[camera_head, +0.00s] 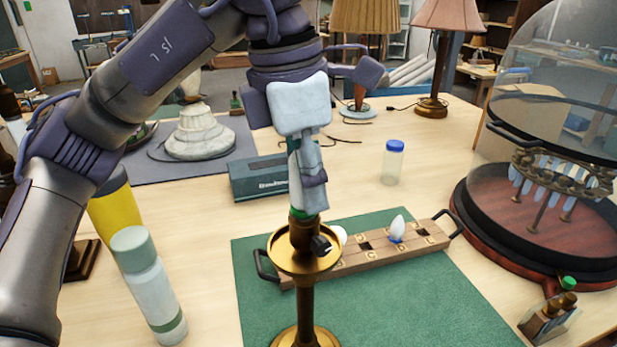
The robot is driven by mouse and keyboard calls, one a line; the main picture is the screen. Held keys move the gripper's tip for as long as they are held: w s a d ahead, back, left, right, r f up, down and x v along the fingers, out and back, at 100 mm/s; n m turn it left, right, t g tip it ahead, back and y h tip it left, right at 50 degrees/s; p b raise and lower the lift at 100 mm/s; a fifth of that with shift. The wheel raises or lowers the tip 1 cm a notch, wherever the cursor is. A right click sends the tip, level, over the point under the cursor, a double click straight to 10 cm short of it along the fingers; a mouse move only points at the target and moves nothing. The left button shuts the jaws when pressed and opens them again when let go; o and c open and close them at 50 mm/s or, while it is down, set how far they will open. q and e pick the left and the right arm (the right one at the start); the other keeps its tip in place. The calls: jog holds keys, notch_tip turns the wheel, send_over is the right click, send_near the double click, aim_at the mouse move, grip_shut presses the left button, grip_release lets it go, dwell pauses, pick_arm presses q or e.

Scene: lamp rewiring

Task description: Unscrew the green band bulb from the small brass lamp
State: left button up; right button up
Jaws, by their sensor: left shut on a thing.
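The small brass lamp (305,295) stands upright on the green mat in the front middle, with a round dish below its socket. My left gripper (309,200) points down over the lamp's top and is shut on the green band bulb (297,214). Only a bit of green shows between the fingertips and the socket; the glass is hidden by the fingers. I cannot tell whether the bulb's base is still in the socket. My right gripper is not in view.
A wooden bulb rack (358,260) with lettered slots lies behind the lamp on the green mat (410,305). It holds a blue-banded bulb (397,229) and another white bulb (341,235). A glass dome (560,90) stands right, a pale bottle (150,290) left, a blue-capped jar (392,165) behind.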

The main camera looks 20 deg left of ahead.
pick_arm(q)
jog(key=shift+n+b, duration=0.35)
jog(key=shift+n, duration=0.85)
jog(key=n, duration=0.3)
jog(key=shift+t+y, duration=0.3)
jog(key=n, duration=0.2)
jog(key=shift+w+a+n, duration=0.1)
jog(key=shift+n, duration=0.2)
jog(key=n+y+b, duration=0.1)
jog(key=n, duration=0.4)
jog(key=shift+a+n, duration=0.1)
jog(key=shift+n, duration=1.4)
jog(key=shift+a, duration=0.1)
